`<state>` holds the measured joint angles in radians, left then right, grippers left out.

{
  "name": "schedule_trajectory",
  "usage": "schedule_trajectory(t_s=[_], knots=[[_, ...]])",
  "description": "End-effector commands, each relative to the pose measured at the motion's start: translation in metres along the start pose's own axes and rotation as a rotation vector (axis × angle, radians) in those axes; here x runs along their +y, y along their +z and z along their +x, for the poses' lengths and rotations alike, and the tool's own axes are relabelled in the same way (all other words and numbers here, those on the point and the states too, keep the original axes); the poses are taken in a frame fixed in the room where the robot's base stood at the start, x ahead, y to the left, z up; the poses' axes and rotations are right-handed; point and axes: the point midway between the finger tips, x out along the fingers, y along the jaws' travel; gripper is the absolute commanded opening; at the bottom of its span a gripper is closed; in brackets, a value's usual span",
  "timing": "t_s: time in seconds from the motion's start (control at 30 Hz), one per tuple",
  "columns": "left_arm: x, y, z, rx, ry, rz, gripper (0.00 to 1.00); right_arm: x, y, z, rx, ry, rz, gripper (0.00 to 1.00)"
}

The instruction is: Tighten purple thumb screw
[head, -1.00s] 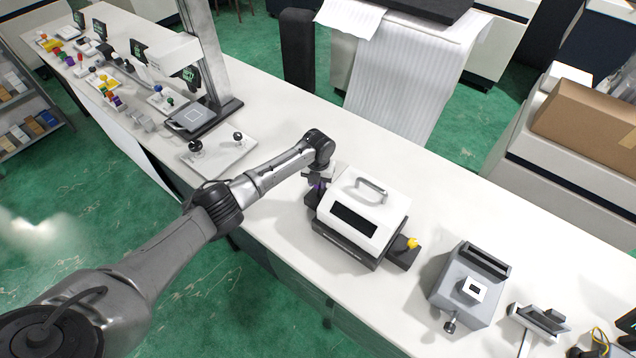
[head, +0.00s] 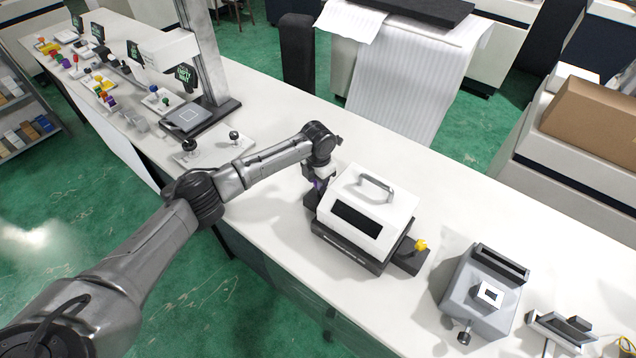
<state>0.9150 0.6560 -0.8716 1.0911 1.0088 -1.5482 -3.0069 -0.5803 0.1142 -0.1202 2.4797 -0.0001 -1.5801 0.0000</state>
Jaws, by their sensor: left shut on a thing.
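The purple thumb screw (head: 318,185) shows as a small purple spot at the left side of the white machine with a dark window and a top handle (head: 372,209). My left gripper (head: 318,186) points down over the screw and is shut on it; the fingers are small and partly hidden. A yellow thumb screw (head: 420,245) stands on the dark block at the machine's right side. My right gripper is not in view.
A grey device with a small white square (head: 488,292) stands to the right on the white table (head: 480,215). A white plate with black knobs (head: 215,152) and a dark stand (head: 200,118) are at the left. The table behind the machine is clear.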

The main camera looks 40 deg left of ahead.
Motion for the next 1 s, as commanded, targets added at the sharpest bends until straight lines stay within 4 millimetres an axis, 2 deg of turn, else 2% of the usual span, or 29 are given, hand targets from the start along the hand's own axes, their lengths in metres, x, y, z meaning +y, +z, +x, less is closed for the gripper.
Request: schedule_trajectory(t_s=[0.4, 0.43, 0.67, 0.7, 1.0], knots=[[-0.0003, 0.0009, -0.0024, -0.003, -0.002, 0.006, 0.07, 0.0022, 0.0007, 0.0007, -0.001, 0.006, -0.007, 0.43], [-0.0003, 0.0009, -0.0024, -0.003, -0.002, 0.006, 0.32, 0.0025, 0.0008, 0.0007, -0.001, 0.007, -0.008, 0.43], [-0.0001, 0.0005, -0.0013, -0.002, -0.001, 0.005, 0.54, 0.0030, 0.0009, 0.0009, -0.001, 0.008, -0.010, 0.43], [-0.0001, 0.0004, -0.0011, -0.002, -0.001, 0.005, 0.57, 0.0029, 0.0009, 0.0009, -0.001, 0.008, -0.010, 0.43], [0.0002, 0.0004, -0.0044, -0.002, 0.000, 0.005, 0.57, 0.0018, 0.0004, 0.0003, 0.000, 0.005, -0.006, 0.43]])
